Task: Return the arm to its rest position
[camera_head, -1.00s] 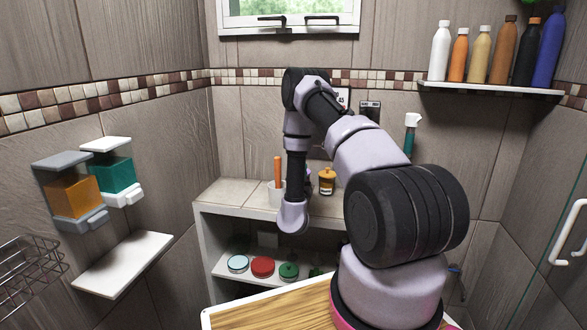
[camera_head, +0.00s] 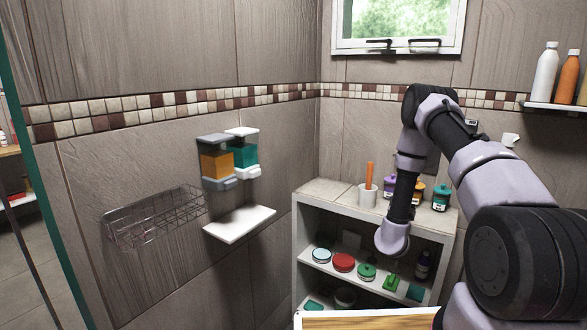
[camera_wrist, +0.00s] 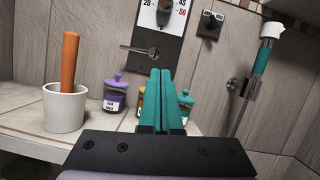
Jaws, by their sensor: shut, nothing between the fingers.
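My arm reaches forward from the right in the head view, bent at the elbow, with its lower links hanging down in front of the shelf unit (camera_head: 300,240). My gripper (camera_wrist: 161,72) shows in the wrist view with its two teal fingers pressed together and nothing between them. It points at the tiled wall above the shelf top. In the head view the fingers are hidden. A white cup (camera_wrist: 65,108) with an orange stick (camera_wrist: 70,60) stands left of the fingers, apart from them. A purple-lidded jar (camera_wrist: 115,95) stands behind, and more jars are partly hidden behind the fingers.
Soap dispensers (camera_head: 217,163) hang on the left wall above a small white ledge (camera_head: 240,224) and a wire basket (camera_head: 155,218). Tins and jars stand on the lower shelf, including a red one (camera_head: 343,262). A shower handset (camera_wrist: 262,65) hangs at right in the wrist view.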

